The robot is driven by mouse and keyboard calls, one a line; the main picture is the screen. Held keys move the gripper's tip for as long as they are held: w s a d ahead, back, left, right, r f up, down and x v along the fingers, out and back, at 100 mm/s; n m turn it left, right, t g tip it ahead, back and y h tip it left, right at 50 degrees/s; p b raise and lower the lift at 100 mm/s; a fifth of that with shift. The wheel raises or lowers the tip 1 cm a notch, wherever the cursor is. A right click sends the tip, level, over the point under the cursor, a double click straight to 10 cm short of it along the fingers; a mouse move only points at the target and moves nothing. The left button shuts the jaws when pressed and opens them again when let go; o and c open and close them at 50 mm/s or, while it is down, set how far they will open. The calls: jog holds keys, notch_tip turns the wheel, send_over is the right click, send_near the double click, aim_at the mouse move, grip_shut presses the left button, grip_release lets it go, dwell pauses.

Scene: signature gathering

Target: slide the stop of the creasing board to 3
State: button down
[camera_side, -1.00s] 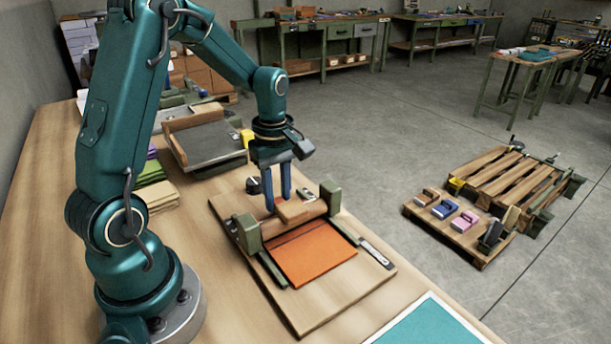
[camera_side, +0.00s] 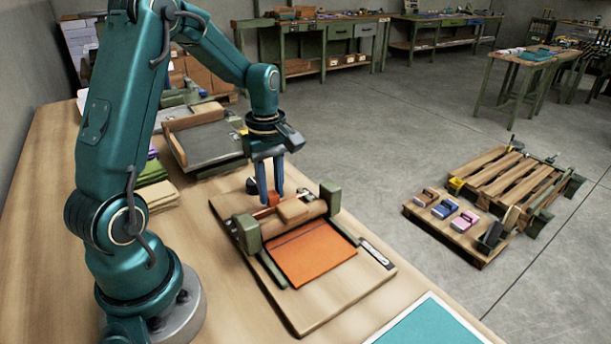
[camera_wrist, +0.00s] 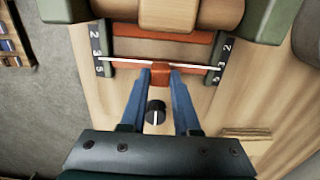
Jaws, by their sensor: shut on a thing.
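The creasing board (camera_side: 340,305) lies on the bench, with an orange sheet (camera_side: 312,254) on it and a wooden cross bar (camera_side: 318,210) between green posts. The stop's orange block (camera_wrist: 161,70) is between my gripper's blue fingertips (camera_wrist: 161,78), which are shut on it; it also shows in the side view (camera_side: 273,199). A thin pale line (camera_wrist: 130,61) runs across from the block to numbered scales on both sides. On the left scale (camera_wrist: 98,48) the line's end lies between the 3 and the 5, close below the 3. Fingertips partly hide the block.
A black knob (camera_wrist: 155,112) stands behind the stop, between my fingers in the wrist view. A grey board with a wooden fence (camera_side: 210,143) is behind. Folded cloths (camera_side: 152,175) lie left; a teal sheet (camera_side: 432,322) lies front right. Pallets (camera_side: 505,180) are on the floor.

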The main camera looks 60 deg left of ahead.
aim_at(271, 193)
jog(key=c, duration=0.6)
grip_release()
jog(key=shift+c, duration=0.2)
jog(key=shift+r, duration=2.6)
